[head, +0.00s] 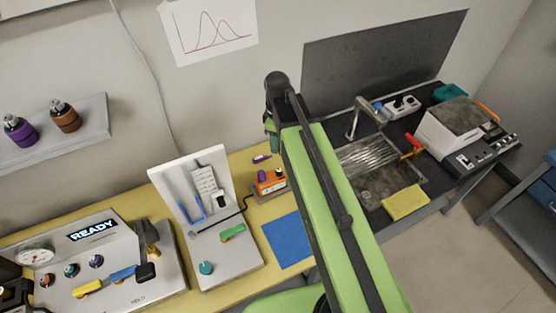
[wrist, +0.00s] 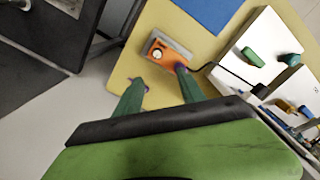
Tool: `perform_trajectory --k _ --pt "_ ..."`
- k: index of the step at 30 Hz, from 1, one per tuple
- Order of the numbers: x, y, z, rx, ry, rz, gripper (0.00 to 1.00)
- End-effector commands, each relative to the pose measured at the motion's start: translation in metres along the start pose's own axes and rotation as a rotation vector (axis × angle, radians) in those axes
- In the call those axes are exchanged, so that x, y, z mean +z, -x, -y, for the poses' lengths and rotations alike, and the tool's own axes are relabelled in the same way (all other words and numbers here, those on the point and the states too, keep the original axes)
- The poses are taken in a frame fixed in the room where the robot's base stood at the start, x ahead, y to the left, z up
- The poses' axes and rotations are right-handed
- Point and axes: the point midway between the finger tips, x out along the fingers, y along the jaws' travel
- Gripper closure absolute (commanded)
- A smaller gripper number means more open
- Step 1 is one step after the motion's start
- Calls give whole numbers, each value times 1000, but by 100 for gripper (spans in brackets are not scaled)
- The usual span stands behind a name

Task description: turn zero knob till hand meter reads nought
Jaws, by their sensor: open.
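The hand meter appears to be the small orange box with a grey part (head: 270,182) on the yellow bench. It also shows in the wrist view (wrist: 170,58), with a small pale round spot on its orange face. A reading cannot be made out. A small purple part shows at the meter's left end in the head view; I cannot tell whether it is the zero knob. My gripper (wrist: 160,79) is open and empty, with its two green fingers apart just short of the meter. In the head view my arm hides most of the gripper.
A blue mat (head: 287,240) lies beside the meter. A white stand with a green lever (head: 232,233) and a teal knob (head: 206,268) is to the left. A cable runs from the meter towards it. A READY console (head: 92,230) stands further left, a sink (head: 385,165) at right.

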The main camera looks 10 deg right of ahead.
Motion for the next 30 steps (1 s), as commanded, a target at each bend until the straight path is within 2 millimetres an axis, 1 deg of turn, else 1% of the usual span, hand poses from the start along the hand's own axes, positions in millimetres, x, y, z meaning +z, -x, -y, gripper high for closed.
perform_trajectory --k 1,7,10,13,17,30 --pt "3 5 -2 0 -6 0 53" --pt "10 3 -6 0 -18 0 53" --pt "12 -3 -7 0 -21 0 53" --pt "13 -15 -8 0 -24 0 53" --pt "15 -38 -9 0 -26 0 53" --pt "16 -129 -10 0 -29 0 53"
